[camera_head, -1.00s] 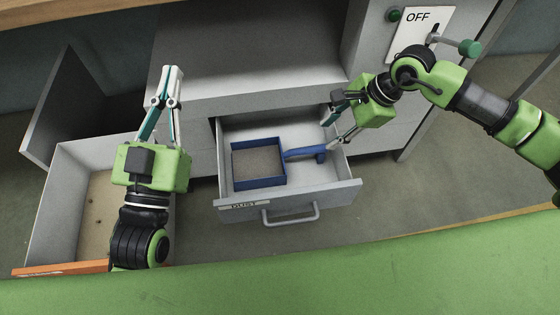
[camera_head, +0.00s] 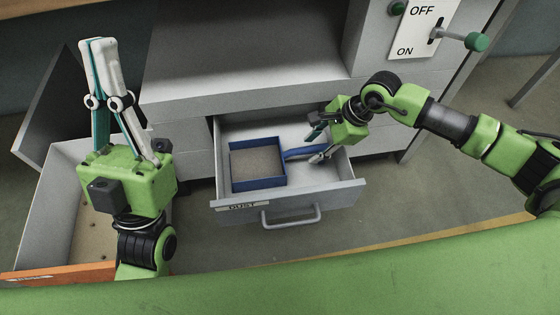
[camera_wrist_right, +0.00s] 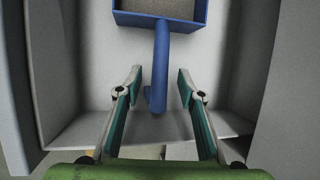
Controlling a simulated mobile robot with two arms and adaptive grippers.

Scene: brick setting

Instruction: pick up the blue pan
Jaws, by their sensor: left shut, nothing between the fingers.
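The blue pan (camera_head: 258,184) is a square, shallow pan with a grey-brown inside and a straight handle. It lies in the open drawer marked DUST, its handle pointing right in the head view. My right gripper (camera_head: 317,146) is over the drawer at the handle's end. In the right wrist view the blue pan (camera_wrist_right: 161,60) has its handle running between the two spread fingers of my right gripper (camera_wrist_right: 160,72), with a gap on each side. My left gripper (camera_head: 98,42) is shut and empty, raised above the left drawer, well away from the pan.
The DUST drawer (camera_head: 345,193) has raised walls and a front handle (camera_head: 292,218). An open drawer with an orange front (camera_head: 65,273) stands at left. An OFF/ON lever (camera_head: 476,41) with a green knob is at upper right. A green surface (camera_head: 300,285) fills the foreground.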

